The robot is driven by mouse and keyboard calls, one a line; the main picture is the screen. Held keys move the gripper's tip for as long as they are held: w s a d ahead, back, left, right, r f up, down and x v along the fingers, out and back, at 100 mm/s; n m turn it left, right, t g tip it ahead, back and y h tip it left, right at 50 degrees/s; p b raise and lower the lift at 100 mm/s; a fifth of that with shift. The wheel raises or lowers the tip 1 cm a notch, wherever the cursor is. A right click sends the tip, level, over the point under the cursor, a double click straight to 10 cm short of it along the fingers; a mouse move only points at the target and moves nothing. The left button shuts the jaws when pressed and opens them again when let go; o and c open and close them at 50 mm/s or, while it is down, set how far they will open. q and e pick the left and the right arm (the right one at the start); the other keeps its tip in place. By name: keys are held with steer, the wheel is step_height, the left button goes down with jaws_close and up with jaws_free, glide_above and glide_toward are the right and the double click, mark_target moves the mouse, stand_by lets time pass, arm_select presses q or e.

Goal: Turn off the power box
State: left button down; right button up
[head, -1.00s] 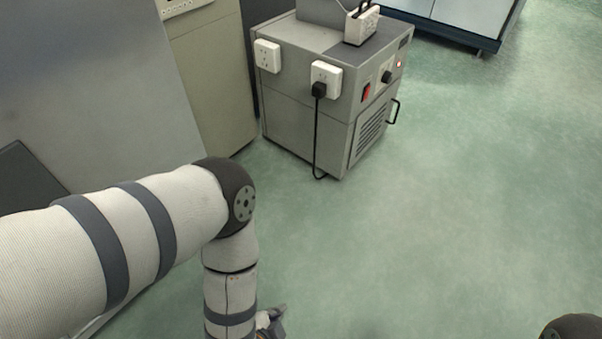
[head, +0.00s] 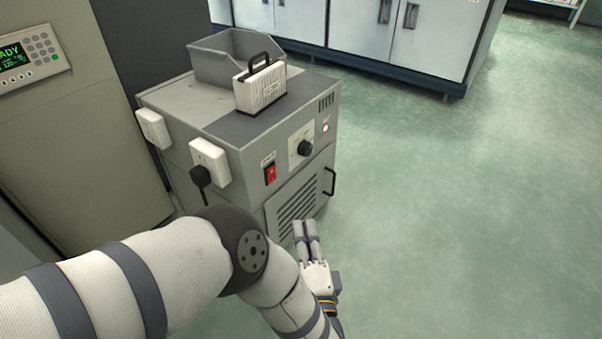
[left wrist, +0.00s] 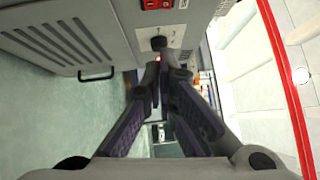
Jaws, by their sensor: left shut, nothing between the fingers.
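The power box (head: 175,100) is a grey cabinet left of centre in the head view. Its front has a red rocker switch (head: 270,174), a black knob (head: 305,148), a small lit lamp (head: 325,127) and a vent grille. The switch (left wrist: 157,4) also shows at the top edge of the left wrist view, with the knob (left wrist: 158,43) below it. My left gripper (head: 306,230) is shut and empty. It is in front of the box's lower front, below the switch, seemingly apart from it. My right gripper is out of view.
A grey bin (head: 215,60) and a white case with a black handle (head: 260,88) stand on the box. Sockets with a black plug are on its side. A handle (head: 329,182) sticks out at the front. The green floor to the right is clear.

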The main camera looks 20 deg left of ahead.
mark_target(272, 174)
arm_select(q)
steer(key=shift+r, duration=0.15)
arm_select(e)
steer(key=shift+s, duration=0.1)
arm_select(q)
steer(key=s+a+b+x, duration=0.1)
steer(key=a+b+x, duration=0.1)
steer(key=x, duration=1.1)
steer(key=shift+s+a+r+b, duration=0.15)
steer(key=shift+a+r+b, duration=0.1)
steer(key=shift+b, duration=0.55)
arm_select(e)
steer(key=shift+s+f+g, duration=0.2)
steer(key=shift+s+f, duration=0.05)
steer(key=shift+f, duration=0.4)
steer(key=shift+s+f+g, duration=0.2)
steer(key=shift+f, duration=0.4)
